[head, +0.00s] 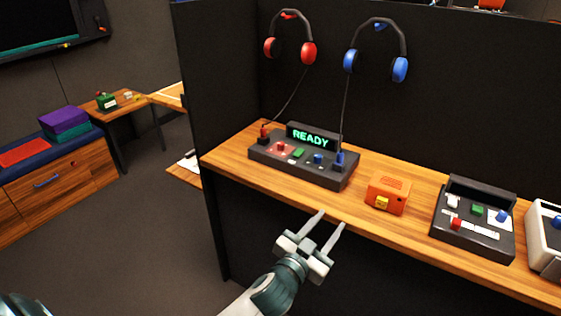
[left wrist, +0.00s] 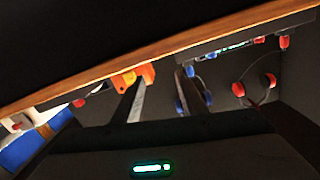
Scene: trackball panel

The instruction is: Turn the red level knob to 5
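The dark control panel (head: 330,178) stands on the wooden shelf, its screen (head: 311,139) reading "READY" in green. A small red knob (head: 281,147) with a reddish glow sits on its left half; its pointer and scale are too small to read. A green button (head: 299,152) and a blue knob (head: 318,158) are to its right. My left gripper (head: 333,218) is open and empty, in front of the shelf's edge and apart from the panel. In the left wrist view its two fingers (left wrist: 160,78) are spread, and the panel (left wrist: 214,51) appears upside down. My right gripper is not in view.
Red headphones (head: 290,42) and blue headphones (head: 377,50) hang on the partition, their cables running to plugs at the panel's ends. An orange box (head: 387,194) and another dark panel (head: 473,220) stand to the right. The shelf's front edge (head: 290,198) lies between gripper and panel.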

